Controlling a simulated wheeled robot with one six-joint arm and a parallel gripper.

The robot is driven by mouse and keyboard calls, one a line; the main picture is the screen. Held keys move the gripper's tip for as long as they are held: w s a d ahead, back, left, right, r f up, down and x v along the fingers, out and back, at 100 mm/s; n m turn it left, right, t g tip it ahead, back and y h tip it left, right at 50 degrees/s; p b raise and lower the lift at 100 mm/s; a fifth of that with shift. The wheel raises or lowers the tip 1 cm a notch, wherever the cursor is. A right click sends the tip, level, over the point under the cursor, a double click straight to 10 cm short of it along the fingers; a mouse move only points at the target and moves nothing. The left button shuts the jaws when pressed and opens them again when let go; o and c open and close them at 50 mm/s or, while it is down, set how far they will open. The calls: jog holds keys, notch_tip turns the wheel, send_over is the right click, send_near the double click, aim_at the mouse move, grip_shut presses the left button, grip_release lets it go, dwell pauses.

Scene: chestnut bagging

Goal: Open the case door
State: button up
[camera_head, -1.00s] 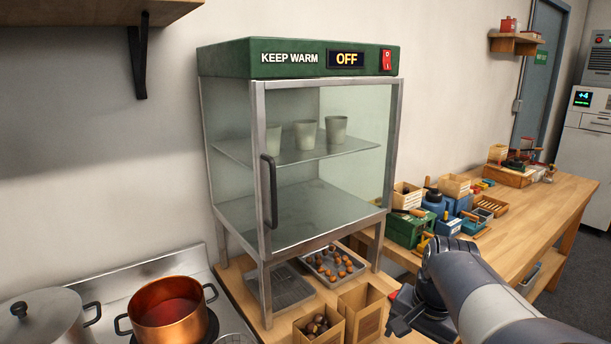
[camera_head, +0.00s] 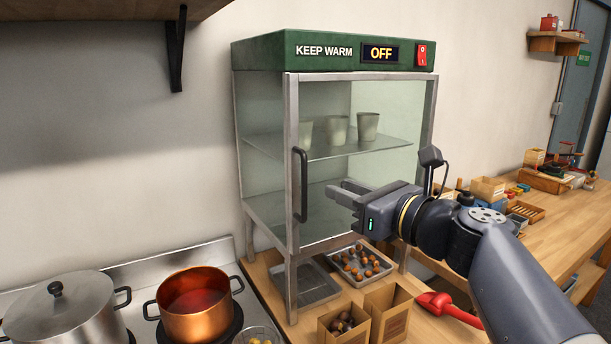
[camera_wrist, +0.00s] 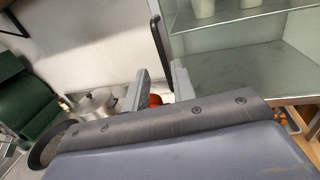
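The warming case (camera_head: 345,50) is green-topped with glass sides, and its sign reads OFF. Its glass door is shut in a metal frame (camera_head: 292,130). The dark vertical door handle (camera_head: 300,185) is on the door's left side; in the wrist view it (camera_wrist: 160,45) appears just beyond the gap between my fingers. My gripper (camera_head: 343,190) is in front of the door, to the right of the handle, pointing left. Its fingers are apart with nothing between them, as the wrist view (camera_wrist: 158,80) also shows. The handle is not gripped.
A copper pot (camera_head: 195,305) and a lidded steel pot (camera_head: 65,310) stand on the stove at left. Below the case are a tray of chestnuts (camera_head: 345,275), paper bags (camera_head: 390,310) and a red scoop (camera_head: 450,308). Several cups (camera_head: 367,126) stand on the case shelf.

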aim_at(306, 175)
jog(key=p+x, duration=0.1)
jog(key=x, duration=0.9)
jog(key=shift+w+a, duration=0.25)
jog(key=shift+w, duration=0.05)
grip_shut()
